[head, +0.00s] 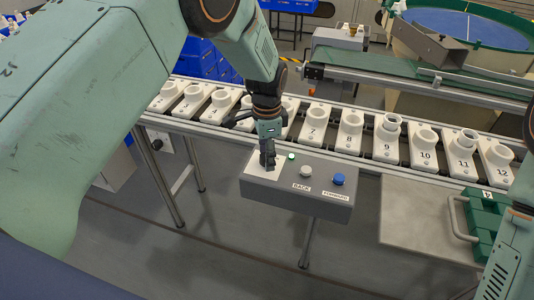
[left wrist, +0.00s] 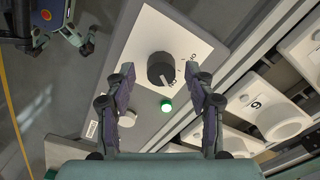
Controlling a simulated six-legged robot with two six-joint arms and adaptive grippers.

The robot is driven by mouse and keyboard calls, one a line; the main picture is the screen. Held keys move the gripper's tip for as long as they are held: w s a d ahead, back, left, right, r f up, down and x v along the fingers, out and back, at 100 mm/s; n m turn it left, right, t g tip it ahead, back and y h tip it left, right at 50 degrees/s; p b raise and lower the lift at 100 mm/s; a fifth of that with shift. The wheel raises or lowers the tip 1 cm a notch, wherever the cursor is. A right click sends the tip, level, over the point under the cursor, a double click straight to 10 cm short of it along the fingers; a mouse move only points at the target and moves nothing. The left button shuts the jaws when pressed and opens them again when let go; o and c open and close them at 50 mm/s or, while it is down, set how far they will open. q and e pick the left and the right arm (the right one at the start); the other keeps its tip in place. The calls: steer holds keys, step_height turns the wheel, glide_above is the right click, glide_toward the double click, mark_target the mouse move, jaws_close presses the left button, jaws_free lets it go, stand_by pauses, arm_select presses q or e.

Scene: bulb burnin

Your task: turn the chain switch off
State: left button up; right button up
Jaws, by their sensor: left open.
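The chain switch is a black rotary knob (left wrist: 160,70) on a white plate (left wrist: 183,33) of a grey control box (head: 300,195). In the left wrist view small marks are printed beside the knob, and a pale line on its edge faces the green lamp side. A green lamp (left wrist: 166,106) beside it looks lit; it also shows in the head view (head: 291,156). My left gripper (head: 268,160) points down over the white plate and hides the knob in the head view. Its open fingers are on either side of the knob in the left wrist view; contact is not clear.
A white button (head: 306,172) labelled BACK and a blue button (head: 338,180) labelled FORWARD sit on the same box. Behind it runs a conveyor with numbered white holders (head: 351,128). A green case (head: 484,222) lies on a grey table (head: 420,215) at right.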

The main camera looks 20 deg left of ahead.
arm_select(q)
steer(key=shift+s+a, duration=0.1)
steer(key=shift+a, duration=0.25)
steer(key=shift+c, duration=0.9)
steer(key=shift+d, duration=0.25)
steer(key=c, duration=0.5)
steer(key=shift+a, duration=0.1)
jaws_close()
